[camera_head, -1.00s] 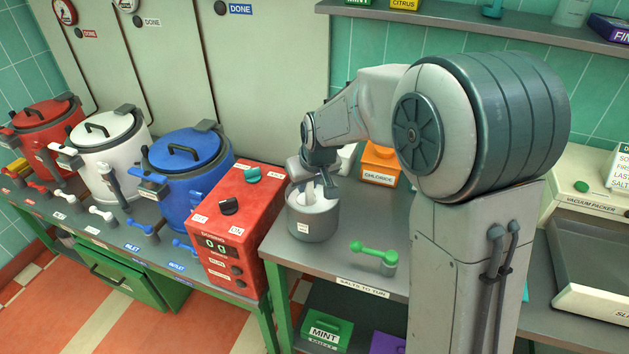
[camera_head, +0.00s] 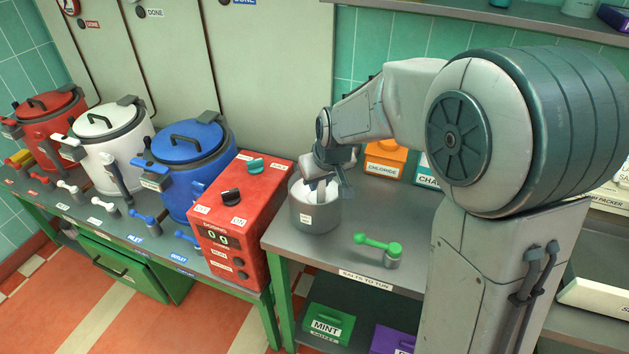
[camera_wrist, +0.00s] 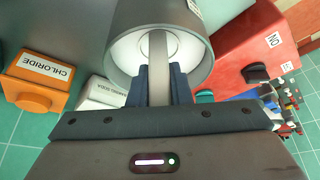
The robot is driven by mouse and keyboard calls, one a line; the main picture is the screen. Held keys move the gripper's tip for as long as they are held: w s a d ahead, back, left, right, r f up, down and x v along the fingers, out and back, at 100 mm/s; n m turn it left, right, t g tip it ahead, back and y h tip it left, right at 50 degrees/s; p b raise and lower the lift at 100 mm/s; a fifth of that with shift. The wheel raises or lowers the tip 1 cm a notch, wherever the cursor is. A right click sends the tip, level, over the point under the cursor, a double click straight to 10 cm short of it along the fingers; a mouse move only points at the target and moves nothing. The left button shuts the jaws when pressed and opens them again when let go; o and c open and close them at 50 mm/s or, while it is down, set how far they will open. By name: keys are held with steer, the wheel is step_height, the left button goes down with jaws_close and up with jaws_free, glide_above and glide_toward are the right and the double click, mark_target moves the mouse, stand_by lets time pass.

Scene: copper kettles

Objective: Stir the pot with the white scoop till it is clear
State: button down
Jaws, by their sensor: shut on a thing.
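The grey pot (camera_head: 314,212) stands at the back left of the steel table, next to the red box. My gripper (camera_head: 328,180) is over it, fingers pointing down. In the wrist view my gripper (camera_wrist: 158,85) is shut on the pale handle of the white scoop (camera_wrist: 158,52), which reaches down into the pot (camera_wrist: 118,45). A white round inside shows in the pot.
A red control box (camera_head: 240,215) stands close left of the pot. An orange chloride box (camera_head: 385,160) and a white box (camera_wrist: 103,92) are behind. Blue (camera_head: 190,185), white (camera_head: 112,150) and red (camera_head: 50,125) kettles stand left.

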steer(key=shift+w+d, duration=0.3)
steer(key=shift+d, duration=0.5)
steer(key=shift+w+a, duration=0.35)
steer(key=shift+w, duration=0.35)
steer(key=shift+w+a, duration=0.35)
steer(key=shift+w, duration=0.3)
steer(key=shift+s+a, duration=0.3)
steer(key=shift+a, duration=0.35)
steer(key=shift+s+a, duration=0.3)
steer(key=shift+a, duration=0.35)
steer(key=shift+s+d+b, duration=0.15)
steer(key=shift+s+d, duration=0.2)
steer(key=shift+s, duration=0.35)
steer(key=shift+s+d+b, duration=0.15)
steer(key=shift+s+d, duration=0.15)
steer(key=shift+s, duration=0.35)
steer(key=shift+r, duration=0.1)
step_height(320, 180, up, 12)
steer(key=p, duration=0.8)
